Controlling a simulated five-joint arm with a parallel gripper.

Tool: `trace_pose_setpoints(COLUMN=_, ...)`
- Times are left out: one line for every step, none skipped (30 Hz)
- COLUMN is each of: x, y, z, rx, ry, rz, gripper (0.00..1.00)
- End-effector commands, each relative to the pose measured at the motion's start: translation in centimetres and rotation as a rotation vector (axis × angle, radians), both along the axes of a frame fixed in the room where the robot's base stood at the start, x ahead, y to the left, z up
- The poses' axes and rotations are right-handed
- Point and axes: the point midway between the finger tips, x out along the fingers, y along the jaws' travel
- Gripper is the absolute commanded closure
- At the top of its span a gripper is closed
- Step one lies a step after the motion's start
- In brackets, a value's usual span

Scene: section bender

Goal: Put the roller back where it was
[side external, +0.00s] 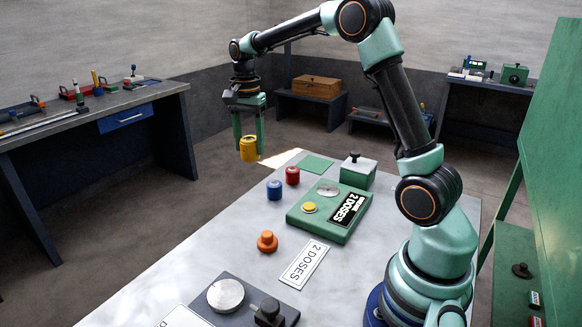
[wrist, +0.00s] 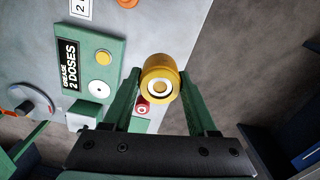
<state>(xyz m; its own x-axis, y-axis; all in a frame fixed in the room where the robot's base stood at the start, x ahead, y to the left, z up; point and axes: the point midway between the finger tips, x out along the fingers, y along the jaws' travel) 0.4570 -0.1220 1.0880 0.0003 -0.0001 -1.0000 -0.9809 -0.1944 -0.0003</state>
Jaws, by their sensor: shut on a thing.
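A yellow roller (side external: 249,150) is held between the fingertips of my gripper (side external: 248,146), in the air near the far left edge of the table (side external: 200,255). In the wrist view the same yellow roller (wrist: 160,78) shows its pale ringed end between the two green fingers of my gripper (wrist: 160,85). My gripper is shut on it. A blue roller (side external: 274,190) and a red roller (side external: 292,176) stand upright on the table, below and to the right of it. The red roller (wrist: 142,110) is partly hidden in the wrist view.
A green box labelled "GREASE 2 DOSES" (side external: 333,225) has a yellow button. A green lidded box (side external: 349,181) stands behind it, beside a flat green square (side external: 316,165). An orange knob-shaped piece (side external: 267,242), a "2 DOSES" card (side external: 303,264) and a dark plate with a disc (side external: 250,312) are nearer.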

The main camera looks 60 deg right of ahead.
Motion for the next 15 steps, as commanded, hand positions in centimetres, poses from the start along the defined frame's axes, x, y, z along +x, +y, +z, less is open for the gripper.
trace_pose_setpoints(x=-0.2, y=0.0, z=-1.3, rx=0.002, ry=0.005, rz=0.000, gripper=1.00)
trace_pose_setpoints(x=-0.1, y=0.0, z=-2.0, rx=0.001, ry=0.004, rz=0.000, gripper=1.00)
trace_pose_setpoints(x=-0.1, y=0.0, z=-3.0, rx=0.001, ry=0.005, rz=0.000, gripper=1.00)
trace_pose_setpoints(x=-0.1, y=0.0, z=-3.7, rx=0.001, ry=0.005, rz=0.000, gripper=1.00)
trace_pose_setpoints(x=-0.1, y=0.0, z=-4.5, rx=0.001, ry=0.005, rz=0.000, gripper=1.00)
trace_pose_setpoints(x=-0.1, y=0.0, z=-5.5, rx=0.002, ry=0.005, rz=0.000, gripper=1.00)
trace_pose_setpoints(x=-0.1, y=0.0, z=-6.2, rx=0.001, ry=0.004, rz=0.000, gripper=1.00)
trace_pose_setpoints(x=-0.2, y=0.0, z=-6.9, rx=0.001, ry=0.005, rz=0.000, gripper=1.00)
trace_pose_setpoints(x=-0.2, y=0.0, z=-7.9, rx=0.002, ry=0.006, rz=0.000, gripper=1.00)
trace_pose_setpoints(x=-0.1, y=0.0, z=-8.6, rx=0.001, ry=0.004, rz=0.000, gripper=1.00)
trace_pose_setpoints(x=-0.2, y=0.0, z=-9.3, rx=0.001, ry=0.005, rz=0.000, gripper=1.00)
trace_pose_setpoints(x=-0.1, y=-0.1, z=-10.2, rx=0.001, ry=0.004, rz=0.000, gripper=1.00)
trace_pose_setpoints(x=-0.1, y=-0.1, z=-10.8, rx=0.001, ry=0.003, rz=0.000, gripper=1.00)
trace_pose_setpoints(x=-0.1, y=-0.1, z=-11.4, rx=0.001, ry=0.004, rz=0.000, gripper=1.00)
trace_pose_setpoints(x=-0.1, y=-0.1, z=-12.0, rx=0.001, ry=0.002, rz=0.000, gripper=1.00)
